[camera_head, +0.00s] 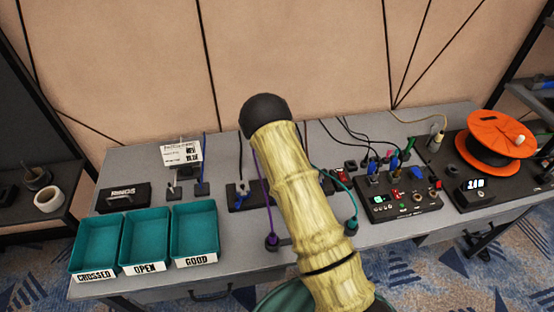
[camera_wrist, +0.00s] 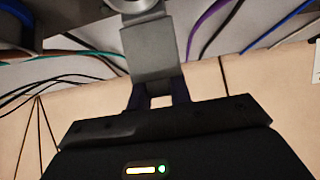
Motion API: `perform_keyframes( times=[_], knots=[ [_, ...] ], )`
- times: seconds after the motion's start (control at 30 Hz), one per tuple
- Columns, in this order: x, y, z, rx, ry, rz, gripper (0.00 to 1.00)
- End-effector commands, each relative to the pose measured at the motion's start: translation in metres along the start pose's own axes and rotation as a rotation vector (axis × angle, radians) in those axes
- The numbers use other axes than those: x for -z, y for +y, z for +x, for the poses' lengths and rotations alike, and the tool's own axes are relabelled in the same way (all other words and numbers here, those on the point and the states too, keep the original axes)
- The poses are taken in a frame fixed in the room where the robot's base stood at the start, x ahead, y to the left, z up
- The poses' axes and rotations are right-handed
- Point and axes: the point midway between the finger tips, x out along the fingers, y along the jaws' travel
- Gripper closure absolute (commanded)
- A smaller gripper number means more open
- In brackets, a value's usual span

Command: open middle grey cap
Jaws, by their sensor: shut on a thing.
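In the wrist view my gripper (camera_wrist: 158,90) is shut on a grey piece (camera_wrist: 150,52), which sits between its two dark fingers. The grey piece is flat and angular near the fingers and has a rounded, ring-like part at the top edge of the picture. I cannot tell whether it is still seated on something or tilted. In the head view my arm covers the middle of the table, so the gripper and the grey piece are hidden there.
Three teal bins (camera_head: 148,211) stand at the table's left. Right of my arm are a black control box (camera_head: 402,212) with cables and an orange reel (camera_head: 492,146). In the wrist view a purple cable (camera_wrist: 205,22) and teal cable (camera_wrist: 75,53) run near the grey piece.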

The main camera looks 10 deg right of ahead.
Motion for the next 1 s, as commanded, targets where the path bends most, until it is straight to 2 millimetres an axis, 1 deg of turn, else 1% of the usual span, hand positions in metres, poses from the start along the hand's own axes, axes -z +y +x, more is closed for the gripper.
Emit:
perform_keyframes(
  times=[0.07,0.1,0.2,0.47,0.63,0.77,1.0],
  knots=[
    [0.001,0.001,0.000,-0.001,0.003,0.001,1.00],
    [0.001,0.001,0.000,-0.001,0.003,0.001,0.76],
    [0.001,0.000,0.000,-0.001,0.003,0.001,0.58],
    [0.000,0.000,0.000,0.000,0.002,0.001,0.58],
    [0.001,0.000,-0.006,0.000,0.002,0.001,0.58],
    [0.000,0.000,-0.019,-0.001,0.002,0.003,0.58],
    [0.000,0.000,-0.055,0.000,0.003,0.002,0.58]
  ],
)
